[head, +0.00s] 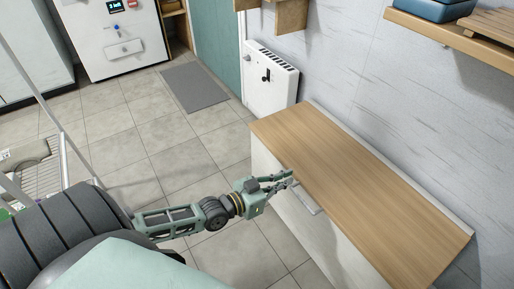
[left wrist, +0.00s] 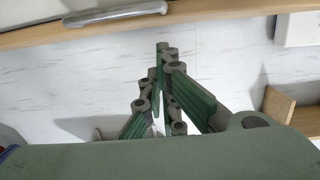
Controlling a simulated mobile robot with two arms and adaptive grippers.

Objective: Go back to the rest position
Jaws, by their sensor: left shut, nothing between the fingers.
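My left gripper (head: 288,180) reaches in from the left in the head view, at the near side of the wooden-topped cabinet (head: 345,180), close to a pale metal handle (head: 307,199) on its front. Its fingers are shut with nothing between them. The left wrist view shows the same green fingers (left wrist: 163,52) brought together, with a grey handle (left wrist: 115,14) beyond them and apart from them in that picture. My right gripper is not in either view.
The cabinet's wooden top is bare. A white radiator (head: 270,80) hangs on the wall behind it. A grey mat (head: 194,86) lies on the tiled floor. A drying rack (head: 45,170) stands at the left. A shelf (head: 450,35) is at the upper right.

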